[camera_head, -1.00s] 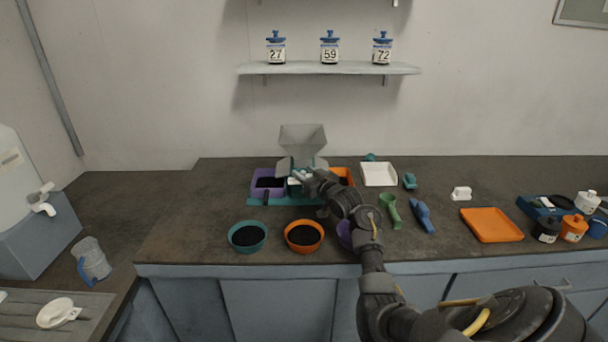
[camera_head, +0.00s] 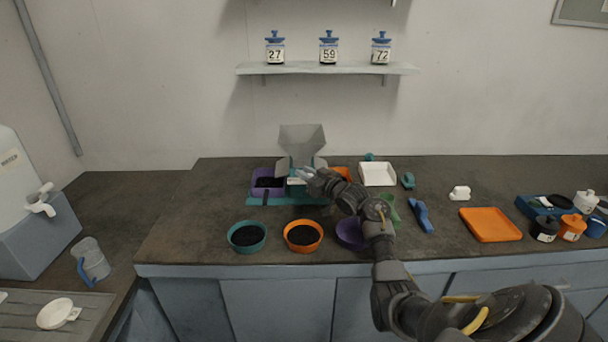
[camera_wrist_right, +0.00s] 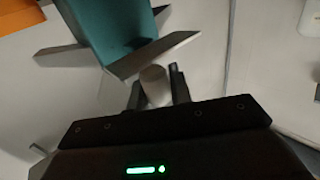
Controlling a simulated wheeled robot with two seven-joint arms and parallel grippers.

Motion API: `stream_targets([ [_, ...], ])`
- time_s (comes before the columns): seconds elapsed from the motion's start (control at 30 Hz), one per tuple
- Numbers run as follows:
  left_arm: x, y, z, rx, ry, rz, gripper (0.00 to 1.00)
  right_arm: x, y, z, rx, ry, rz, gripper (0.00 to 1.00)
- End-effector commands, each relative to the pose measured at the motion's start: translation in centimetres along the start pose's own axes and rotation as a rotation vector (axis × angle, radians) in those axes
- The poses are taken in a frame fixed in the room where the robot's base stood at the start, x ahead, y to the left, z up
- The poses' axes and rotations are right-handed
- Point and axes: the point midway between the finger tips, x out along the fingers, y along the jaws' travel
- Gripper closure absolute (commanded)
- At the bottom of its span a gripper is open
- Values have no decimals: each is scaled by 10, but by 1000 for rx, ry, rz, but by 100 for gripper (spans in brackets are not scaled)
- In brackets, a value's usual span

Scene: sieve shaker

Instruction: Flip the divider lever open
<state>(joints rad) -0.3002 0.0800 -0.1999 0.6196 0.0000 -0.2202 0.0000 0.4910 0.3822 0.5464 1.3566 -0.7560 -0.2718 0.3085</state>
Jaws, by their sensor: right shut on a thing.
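The grey hopper (camera_head: 302,138) of the divider stands at the back of the counter, with a purple bin (camera_head: 266,181) at its left and an orange bin (camera_head: 342,172) at its right, partly behind my arm. My right gripper (camera_head: 301,172) is at the divider's front, below the hopper. In the right wrist view its fingers (camera_wrist_right: 160,90) are shut on a pale, rounded lever end (camera_wrist_right: 155,84), beside slanted grey plates and a teal part (camera_wrist_right: 112,28). The rest of the lever is hard to make out. My left gripper is not in view.
In front stand a teal bowl (camera_head: 247,236) and an orange bowl (camera_head: 303,236) with dark contents, and a purple bowl (camera_head: 351,235) partly behind my forearm. A white tray (camera_head: 378,173), blue scoop (camera_head: 421,216) and orange tray (camera_head: 491,224) lie to the right.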

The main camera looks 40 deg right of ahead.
Motion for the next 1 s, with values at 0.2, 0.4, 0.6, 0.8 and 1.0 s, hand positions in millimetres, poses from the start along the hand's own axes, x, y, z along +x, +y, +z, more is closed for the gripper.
stream_targets([
  [0.2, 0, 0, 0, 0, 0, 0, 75, 0, 1, -1, 0, 1, 2, 66],
  [0.4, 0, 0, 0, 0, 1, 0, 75, 0, 0, 0, 0, 1, 2, 57],
  [0.6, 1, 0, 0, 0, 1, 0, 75, -3, 1, 0, 0, 0, 2, 57],
  [0.8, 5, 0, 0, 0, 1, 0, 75, -32, 0, 2, -4, -2, 3, 57],
  [1.0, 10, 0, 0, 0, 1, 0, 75, -72, 1, 2, -5, -1, 3, 57],
])
